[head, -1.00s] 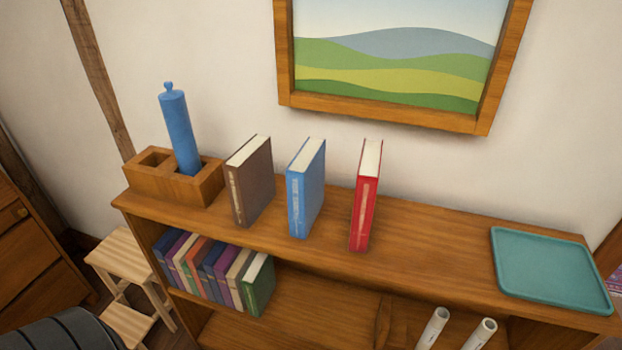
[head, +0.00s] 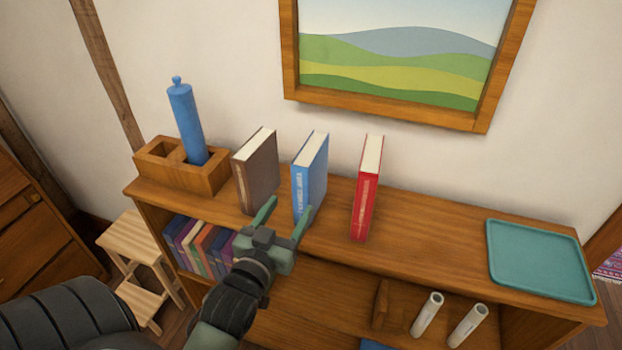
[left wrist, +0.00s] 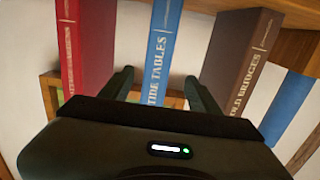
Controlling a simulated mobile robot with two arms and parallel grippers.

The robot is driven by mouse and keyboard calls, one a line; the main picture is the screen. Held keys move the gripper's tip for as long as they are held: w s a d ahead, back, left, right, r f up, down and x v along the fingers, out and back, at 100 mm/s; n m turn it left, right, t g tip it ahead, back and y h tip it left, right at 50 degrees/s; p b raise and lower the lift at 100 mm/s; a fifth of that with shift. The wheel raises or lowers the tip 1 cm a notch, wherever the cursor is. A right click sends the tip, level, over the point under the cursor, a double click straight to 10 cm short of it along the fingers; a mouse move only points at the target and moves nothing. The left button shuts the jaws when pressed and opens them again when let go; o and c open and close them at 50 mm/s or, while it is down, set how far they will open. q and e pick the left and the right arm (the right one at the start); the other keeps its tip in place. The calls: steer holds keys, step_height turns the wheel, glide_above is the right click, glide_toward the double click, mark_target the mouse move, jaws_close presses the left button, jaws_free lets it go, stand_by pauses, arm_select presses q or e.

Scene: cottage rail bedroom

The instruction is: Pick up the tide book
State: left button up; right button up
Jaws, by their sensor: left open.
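The tide book is the blue book (head: 309,170) standing upright on the shelf top between a brown and a red book. In the left wrist view its spine (left wrist: 160,55) reads "TIDE TABLES". My left gripper (head: 287,209) is open and empty, in front of the book's lower part, hiding its foot in the head view. In the left wrist view the fingers (left wrist: 160,82) show one on each side of the spine. I cannot tell whether the tips reach beside the book. My right gripper is not in view.
The brown book (head: 256,172) stands left of it, and the red book (head: 366,190) right, with gaps between. A wooden holder (head: 215,182) with a blue cylinder (head: 187,122) is at the left end. A teal tray (head: 540,262) lies at the right end; bare shelf top separates it from the red book.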

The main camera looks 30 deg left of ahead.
mark_target(300, 191)
arm_select(q)
steer(key=shift+w+a+r, duration=0.15)
steer(key=shift+w+r, duration=0.05)
steer(key=shift+r, duration=0.2)
steer(key=p+x, duration=0.1)
steer(key=x, duration=0.1)
steer(key=p+x, duration=0.1)
steer(key=x, duration=0.1)
steer(key=p+x, duration=0.1)
steer(key=x, duration=0.1)
steer(key=shift+w+d+r, duration=0.2)
steer(key=shift+w+d, duration=0.05)
steer(key=shift+w, duration=0.05)
steer(key=shift+w+a+f, duration=0.1)
steer(key=shift+w+f, duration=0.05)
steer(key=shift+w, duration=0.3)
jaws_close()
